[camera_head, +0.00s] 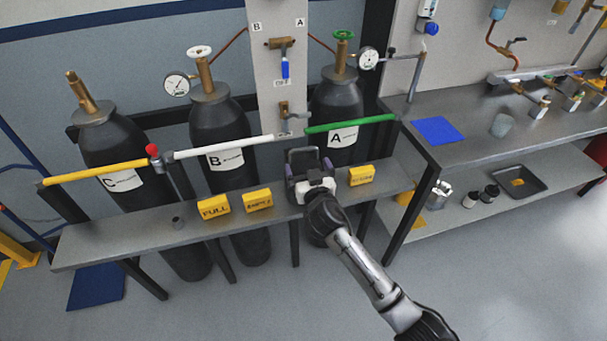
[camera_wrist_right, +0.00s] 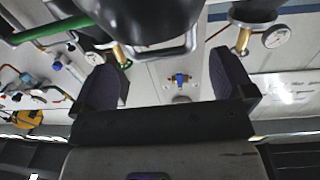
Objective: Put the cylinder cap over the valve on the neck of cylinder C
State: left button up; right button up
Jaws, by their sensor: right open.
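Cylinder C (camera_head: 120,160) stands at the far left, dark, with a white C label and a bare brass valve (camera_head: 80,92) on its neck. A grey, cup-shaped piece (camera_head: 502,125), which looks like the cylinder cap, is on the grey workbench at the right, apart from my gripper. My right gripper (camera_head: 303,160) is over the low shelf in front of cylinders B and A, far to the right of cylinder C. In the right wrist view its two fingers (camera_wrist_right: 165,85) are spread with nothing visible held between them. My left gripper is not in view.
Cylinder B (camera_head: 220,135) and cylinder A (camera_head: 335,105) stand behind coloured bars. A blue mat (camera_head: 437,130) lies on the workbench (camera_head: 460,155).

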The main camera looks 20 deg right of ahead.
aim_at(304, 162)
jog(key=shift+w+d+r+b, duration=0.1)
jog(key=shift+w+b, duration=0.15)
jog(key=shift+w, duration=0.6)
jog(key=shift+w+d+f+b, duration=0.1)
jog(key=shift+w+d+b, duration=0.1)
jog(key=shift+w, duration=0.65)
jog(key=shift+w+d+r+b, duration=0.1)
jog(key=shift+w+b, duration=0.15)
jog(key=shift+w, duration=0.6)
jog(key=c, duration=1.2)
jog(key=shift+c, duration=0.6)
jog(key=shift+r, duration=0.1)
